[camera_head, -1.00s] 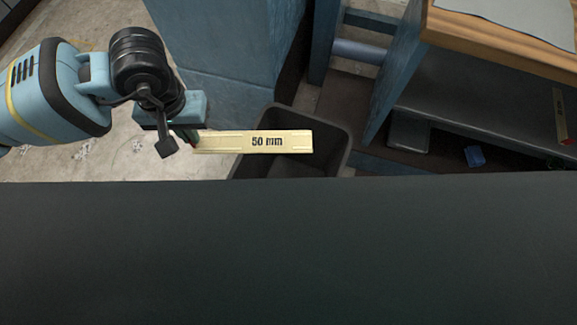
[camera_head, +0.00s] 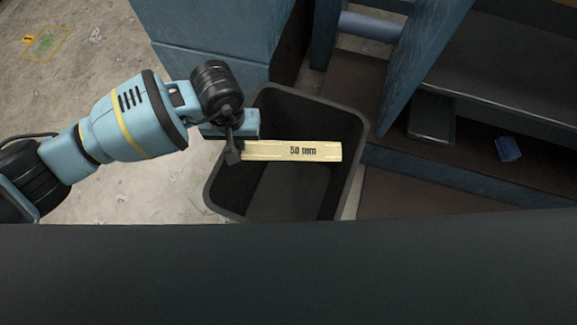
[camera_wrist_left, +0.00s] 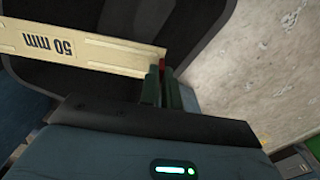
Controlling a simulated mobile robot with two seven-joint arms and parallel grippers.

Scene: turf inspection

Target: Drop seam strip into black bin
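The seam strip (camera_head: 292,151) is a flat cream strip marked "50 mm". My left gripper (camera_head: 240,148) is shut on its left end, and the strip sticks out level to the right, above the open mouth of the black bin (camera_head: 213,199). In the left wrist view the strip (camera_wrist_left: 85,49) runs left from the closed fingers (camera_wrist_left: 161,88), with a small red mark at its held end. The dark bin interior (camera_wrist_left: 200,20) shows behind it. The bin looks empty where I can see inside. My right gripper is not in view.
A blue cabinet (camera_head: 205,40) stands behind the bin. To the right are a blue upright panel (camera_head: 415,70), a dark shelf (camera_head: 500,75), a dark tray (camera_head: 432,118) and a small blue piece (camera_head: 508,149). Concrete floor (camera_head: 85,75) lies left. A dark surface fills the bottom.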

